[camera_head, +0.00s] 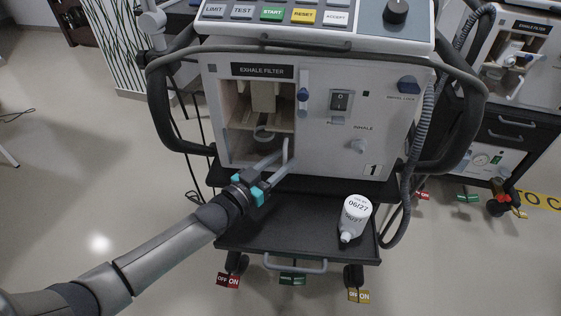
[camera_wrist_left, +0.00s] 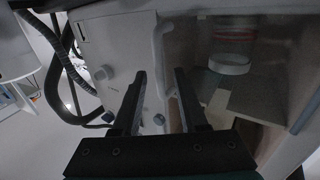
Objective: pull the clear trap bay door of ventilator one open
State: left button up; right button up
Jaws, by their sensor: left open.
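Ventilator one (camera_head: 330,125) is a pale box with a "1" on its front. Its trap bay (camera_head: 260,120), under the "EXHALE FILTER" label, is at the left of the front, with a pale trap cup (camera_wrist_left: 228,65) inside. The clear door is hard to make out in the head view; the wrist view looks through a clear pane (camera_wrist_left: 195,55). My left gripper (camera_head: 279,162) is open at the bay's lower right corner. In the wrist view its dark fingers (camera_wrist_left: 160,75) stand either side of a pale upright bar at the bay's edge; contact cannot be told. My right gripper is not in view.
A dark side rail (camera_head: 160,110) and hoses flank the ventilator. Another ventilator (camera_head: 515,70) stands to the right.

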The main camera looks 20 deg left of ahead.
pick_arm(q)
grip_shut()
dwell(1.4)
